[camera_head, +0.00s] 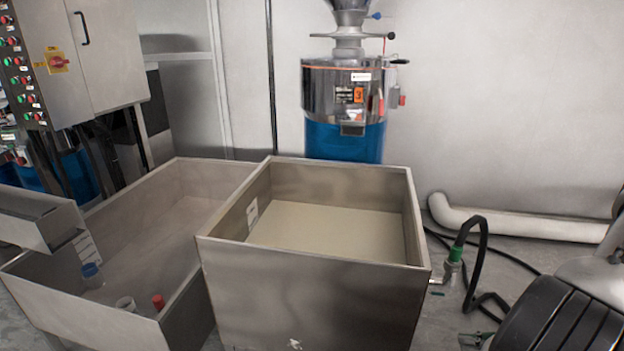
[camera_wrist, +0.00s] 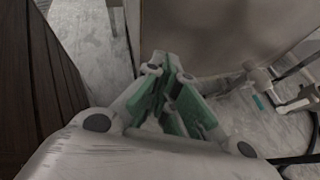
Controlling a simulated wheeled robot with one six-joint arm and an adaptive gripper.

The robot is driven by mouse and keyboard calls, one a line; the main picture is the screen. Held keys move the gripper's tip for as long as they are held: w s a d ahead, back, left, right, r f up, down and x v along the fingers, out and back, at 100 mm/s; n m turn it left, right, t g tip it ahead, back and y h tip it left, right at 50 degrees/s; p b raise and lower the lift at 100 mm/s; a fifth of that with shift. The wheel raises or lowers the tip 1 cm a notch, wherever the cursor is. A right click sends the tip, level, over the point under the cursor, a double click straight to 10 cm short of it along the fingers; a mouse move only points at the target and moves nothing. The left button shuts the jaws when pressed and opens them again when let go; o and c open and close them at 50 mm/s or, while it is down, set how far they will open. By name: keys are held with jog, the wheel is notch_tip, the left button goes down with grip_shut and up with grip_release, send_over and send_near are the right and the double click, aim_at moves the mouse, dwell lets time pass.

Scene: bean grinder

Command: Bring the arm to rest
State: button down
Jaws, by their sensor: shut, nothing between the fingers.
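My gripper (camera_wrist: 168,66) shows in the wrist view, with its pale knuckles and green finger pads. The fingertips are drawn together and hold nothing. Past the tips are a steel bin's wall and the grey floor; the gripper appears apart from both.
In the head view a steel bin (camera_head: 315,300) stands mid-floor, with a longer bin (camera_head: 60,300) on its left. Behind are a blue grinder (camera_head: 344,140) and a control cabinet (camera_head: 90,60). A valve pipe (camera_head: 453,268) and a black hose (camera_head: 486,250) lie right.

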jog(key=s+r+n+g+h, duration=0.25)
jog(key=r+n, duration=0.35)
jog(key=r, duration=0.5)
jog(key=s+r+n+g+h, duration=0.2)
jog(key=r+n+g, duration=0.2)
jog(key=r+n, duration=0.5)
jog(key=s+r+n+g+h, duration=0.2)
jog(key=r+n+g, duration=0.15)
jog(key=r, duration=0.95)
jog(key=a+r+n+t+h, duration=0.2)
jog(key=a+r+n+t, duration=0.1)
jog(key=r, duration=0.5)
jog(key=a+r+n+t+h, duration=0.2)
jog(key=a+r+n+t, duration=0.2)
jog(key=r, duration=0.3)
jog(key=shift+s+a+r+n, duration=0.3)
jog(key=shift+a+r+n, duration=0.15)
jog(key=shift+a, duration=0.3)
